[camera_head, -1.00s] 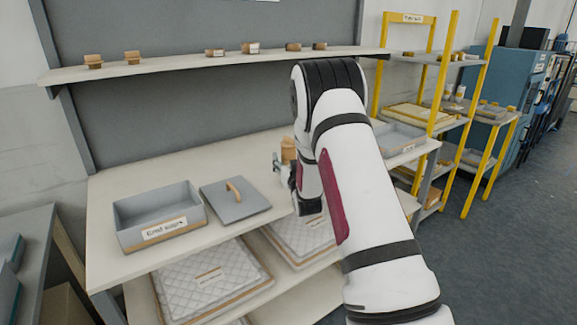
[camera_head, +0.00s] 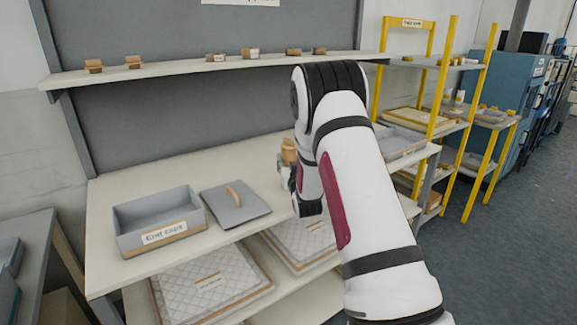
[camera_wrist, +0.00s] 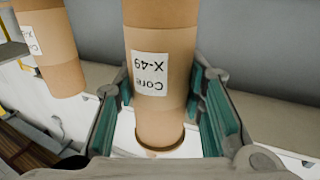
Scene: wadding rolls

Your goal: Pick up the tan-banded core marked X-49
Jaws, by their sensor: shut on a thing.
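The tan core marked X-49 (camera_wrist: 160,105) fills the middle of the wrist view, its white label upside down in the picture. My gripper (camera_wrist: 162,118) is shut on it, with a teal-lined finger on each side. In the head view the core (camera_head: 289,151) shows as a small tan piece left of my arm, with my gripper (camera_head: 285,172) at it, partly hidden by my arm. I cannot tell whether the core touches the bench.
A second tan core (camera_wrist: 50,50) with a white label stands close by at left in the wrist view. The bench (camera_head: 115,190) holds a grey bin labelled End caps (camera_head: 133,242) and a grey lid (camera_head: 222,212). A shelf (camera_head: 180,73) with small tan pieces runs above.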

